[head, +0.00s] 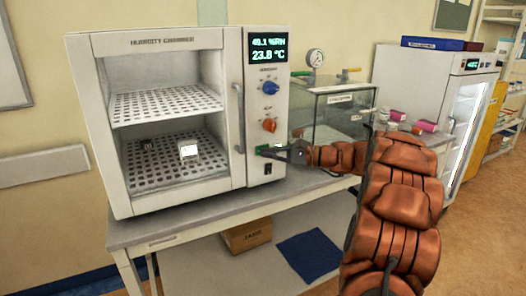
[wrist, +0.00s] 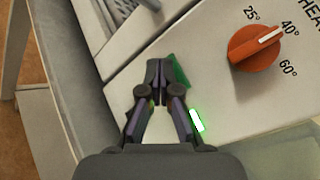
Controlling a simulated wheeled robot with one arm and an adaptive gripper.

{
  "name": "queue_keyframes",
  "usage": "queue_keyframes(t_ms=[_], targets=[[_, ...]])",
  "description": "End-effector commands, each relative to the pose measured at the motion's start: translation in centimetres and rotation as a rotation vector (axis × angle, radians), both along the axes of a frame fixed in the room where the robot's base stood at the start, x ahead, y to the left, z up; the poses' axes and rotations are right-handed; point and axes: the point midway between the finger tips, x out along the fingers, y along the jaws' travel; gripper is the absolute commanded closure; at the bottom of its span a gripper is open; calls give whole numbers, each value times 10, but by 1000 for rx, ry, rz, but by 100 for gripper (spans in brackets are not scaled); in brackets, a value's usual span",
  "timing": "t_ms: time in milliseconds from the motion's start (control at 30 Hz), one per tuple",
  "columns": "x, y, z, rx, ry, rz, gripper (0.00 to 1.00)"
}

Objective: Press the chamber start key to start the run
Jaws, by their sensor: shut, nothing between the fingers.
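The humidity chamber (head: 160,203) stands on a table, with its control panel on the right side of its front. The green start key (head: 264,148) is low on this panel, below the orange knob. My gripper (head: 272,152) is shut and empty, with its tips at the key. In the wrist view, the fingertips (wrist: 158,64) overlap the green key (wrist: 180,72) and hide part of it. I cannot tell whether they touch or press it. A white light with a green glow (wrist: 197,121) shows right of the fingers. The display (head: 268,49) is lit with humidity and temperature readings.
A blue knob (head: 270,87) and the orange heat knob (head: 269,125) sit above the key; the orange one also shows in the wrist view (wrist: 256,47). A black rocker switch (head: 268,169) is just below. A glass tank (head: 341,115) stands close on the right.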

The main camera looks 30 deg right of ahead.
Motion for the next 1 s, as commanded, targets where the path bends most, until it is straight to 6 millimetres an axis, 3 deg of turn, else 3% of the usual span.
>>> queue_keyframes(t_ms=[600, 1000], targets=[[-13, 1, 0, 0, -1, -1, 100], [-44, 4, 0, 0, -2, -1, 100]])
